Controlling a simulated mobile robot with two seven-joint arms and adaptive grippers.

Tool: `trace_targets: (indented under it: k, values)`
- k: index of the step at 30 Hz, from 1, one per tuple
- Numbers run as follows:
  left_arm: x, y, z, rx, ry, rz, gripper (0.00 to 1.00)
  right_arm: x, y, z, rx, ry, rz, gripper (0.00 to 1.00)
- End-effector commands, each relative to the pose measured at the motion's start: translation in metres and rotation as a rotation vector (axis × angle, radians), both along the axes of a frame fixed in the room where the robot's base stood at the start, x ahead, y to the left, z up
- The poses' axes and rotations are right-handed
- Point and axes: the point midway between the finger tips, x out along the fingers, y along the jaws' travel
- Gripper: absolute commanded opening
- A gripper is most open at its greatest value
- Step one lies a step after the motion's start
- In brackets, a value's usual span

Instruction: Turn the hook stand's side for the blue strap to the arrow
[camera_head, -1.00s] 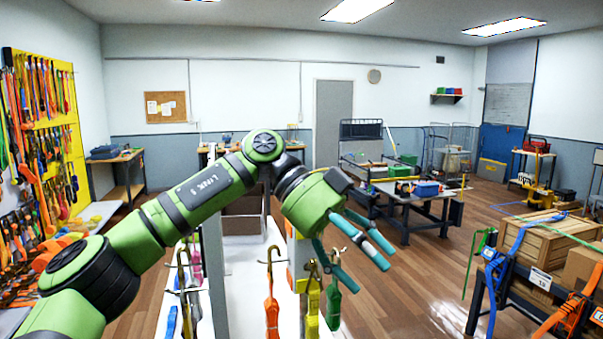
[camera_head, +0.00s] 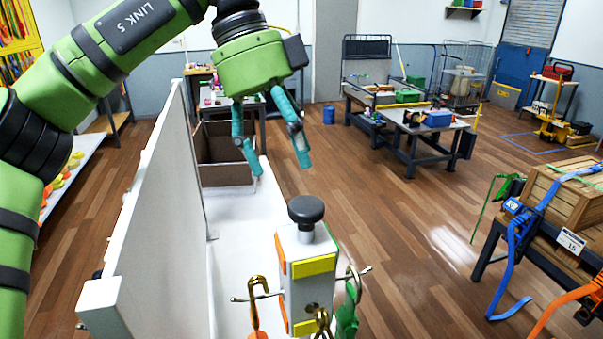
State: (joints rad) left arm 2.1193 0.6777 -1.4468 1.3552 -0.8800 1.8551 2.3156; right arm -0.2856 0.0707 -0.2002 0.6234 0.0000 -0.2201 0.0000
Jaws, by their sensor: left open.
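The hook stand (camera_head: 308,285) is a white post at the lower middle, with a black round knob (camera_head: 306,209) on top. Brass hooks stick out left, front and right. An orange strap (camera_head: 257,334) hangs on the left hook and a green strap (camera_head: 347,312) on the right. No blue side or arrow is visible on the stand. My left gripper (camera_head: 280,167) is open and empty, fingers down, above the knob in the picture and apart from it. My right gripper is out of view.
A tall white panel (camera_head: 160,220) stands left of the stand. A brown open box (camera_head: 226,175) is behind it. At right, a wooden crate (camera_head: 570,205) with a blue strap (camera_head: 518,245) sits on a dark table. Open floor lies between.

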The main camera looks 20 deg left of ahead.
Motion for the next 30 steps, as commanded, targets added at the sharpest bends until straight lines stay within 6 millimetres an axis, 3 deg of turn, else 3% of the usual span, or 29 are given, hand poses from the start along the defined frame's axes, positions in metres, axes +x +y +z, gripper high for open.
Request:
trace_targets:
  k: [10,15,20,24,29,30]
  values:
    - [-0.004,-0.017,-0.042,0.000,0.003,-0.001,0.70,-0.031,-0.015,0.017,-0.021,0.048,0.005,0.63]
    - [-0.005,-0.023,-0.056,-0.004,0.002,0.001,0.70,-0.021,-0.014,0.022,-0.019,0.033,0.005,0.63]
    - [-0.005,-0.024,-0.060,-0.003,0.001,0.001,0.70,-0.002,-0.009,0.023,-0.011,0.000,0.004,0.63]
    - [-0.005,-0.024,-0.060,-0.004,0.001,0.000,0.70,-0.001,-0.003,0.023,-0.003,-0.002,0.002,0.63]
    - [-0.005,-0.025,-0.060,-0.004,0.001,0.000,0.06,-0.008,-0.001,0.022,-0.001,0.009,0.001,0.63]
    - [-0.005,-0.025,-0.060,-0.004,0.001,0.000,0.00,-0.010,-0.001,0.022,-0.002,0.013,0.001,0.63]
